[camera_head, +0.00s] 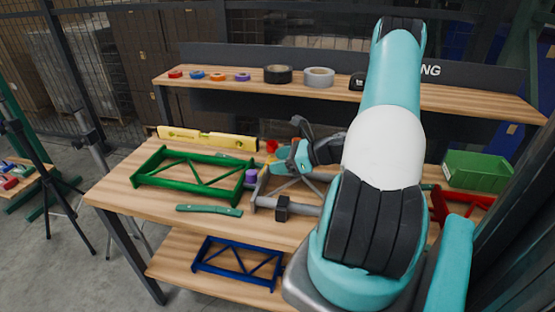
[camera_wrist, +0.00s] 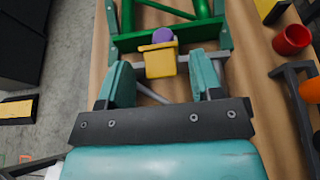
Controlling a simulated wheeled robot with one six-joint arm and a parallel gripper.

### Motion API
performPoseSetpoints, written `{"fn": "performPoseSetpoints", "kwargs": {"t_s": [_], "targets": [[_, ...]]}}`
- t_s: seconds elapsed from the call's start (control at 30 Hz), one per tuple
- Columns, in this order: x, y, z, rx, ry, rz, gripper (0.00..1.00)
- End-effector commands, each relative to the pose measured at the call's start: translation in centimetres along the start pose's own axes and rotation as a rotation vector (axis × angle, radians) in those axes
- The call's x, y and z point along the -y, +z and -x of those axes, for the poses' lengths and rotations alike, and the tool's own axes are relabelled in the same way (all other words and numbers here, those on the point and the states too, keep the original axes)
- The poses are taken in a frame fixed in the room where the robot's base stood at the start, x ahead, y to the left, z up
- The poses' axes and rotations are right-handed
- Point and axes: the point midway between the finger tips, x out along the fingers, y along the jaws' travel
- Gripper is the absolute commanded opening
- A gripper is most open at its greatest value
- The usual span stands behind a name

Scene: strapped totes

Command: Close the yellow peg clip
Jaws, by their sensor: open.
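The yellow peg clip (camera_wrist: 160,61) is a small block in the wrist view, on the light grey bar beside the green frame (camera_wrist: 172,35). A purple round knob (camera_wrist: 163,36) shows just beyond its far edge. I cannot tell how far the clip is open. My gripper (camera_wrist: 162,72) has teal fingers spread wide, one on each side of the clip, with visible gaps and nothing held. In the head view my gripper (camera_head: 284,160) is low over the bench, by the purple piece (camera_head: 251,178). The clip cannot be made out clearly there.
The green frame (camera_head: 160,180) lies left on the bench, with a yellow level (camera_head: 207,138) behind it and a green bar (camera_head: 209,210) in front. A grey frame (camera_head: 312,206) lies under my arm. A red cup (camera_wrist: 292,40) stands at right. A green bin (camera_head: 478,172) stands far right.

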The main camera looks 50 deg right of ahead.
Motion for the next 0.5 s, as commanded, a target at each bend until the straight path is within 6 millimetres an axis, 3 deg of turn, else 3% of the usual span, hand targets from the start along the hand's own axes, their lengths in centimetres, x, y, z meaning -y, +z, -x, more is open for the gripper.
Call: {"fn": "performPoseSetpoints", "kwargs": {"t_s": [0.4,0.43,0.5], "targets": [[0.01,-0.02,-1.08,0.000,-0.001,0.000,0.60],[0.02,-0.02,-1.07,0.000,-0.001,0.000,0.57],[0.02,-0.02,-1.06,0.000,-0.001,0.000,0.41]]}}
